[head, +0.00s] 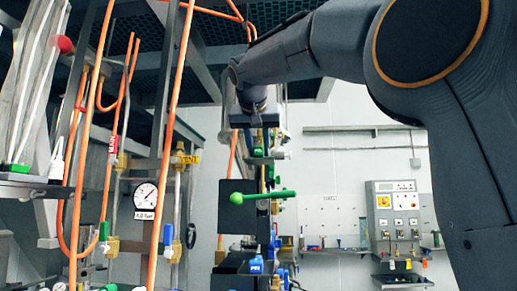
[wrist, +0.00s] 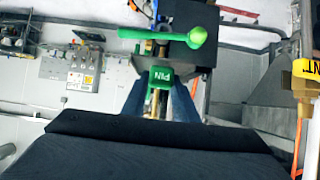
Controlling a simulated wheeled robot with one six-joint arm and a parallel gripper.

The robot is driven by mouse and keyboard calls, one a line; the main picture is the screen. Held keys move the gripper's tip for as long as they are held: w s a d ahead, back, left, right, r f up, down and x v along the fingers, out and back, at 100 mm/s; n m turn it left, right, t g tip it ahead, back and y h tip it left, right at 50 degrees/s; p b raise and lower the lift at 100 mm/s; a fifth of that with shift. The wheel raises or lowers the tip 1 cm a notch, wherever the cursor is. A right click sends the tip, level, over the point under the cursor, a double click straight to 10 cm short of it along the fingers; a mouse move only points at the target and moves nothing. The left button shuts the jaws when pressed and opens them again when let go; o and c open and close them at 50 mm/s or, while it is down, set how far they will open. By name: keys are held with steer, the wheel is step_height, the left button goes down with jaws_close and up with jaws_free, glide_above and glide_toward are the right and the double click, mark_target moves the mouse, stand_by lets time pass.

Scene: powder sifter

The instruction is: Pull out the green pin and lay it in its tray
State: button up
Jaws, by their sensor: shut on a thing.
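The green pin's head (wrist: 161,77), marked "PIN", sits between the two blue fingers of my gripper (wrist: 161,92) in the wrist view. My gripper is shut on it. In the head view my gripper (head: 267,143) hangs above a green lever, and a small patch of the green pin (head: 258,152) shows at its tips. The pin's lower part is hidden, so I cannot tell whether it is still in its hole. I cannot make out the pin's tray in either view.
A green ball-ended lever (head: 262,197) lies just below my gripper and shows close ahead in the wrist view (wrist: 165,35). Orange pipes (head: 171,130) and a pressure gauge (head: 145,196) stand left. A control box (head: 397,212) is on the wall at right.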

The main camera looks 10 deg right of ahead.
steer(key=shift+f+b, duration=0.35)
stand_by(0.3)
steer(key=o, duration=1.2)
steer(key=shift+c, duration=0.2)
steer(key=b+v, duration=0.2)
steer(key=v, duration=0.6)
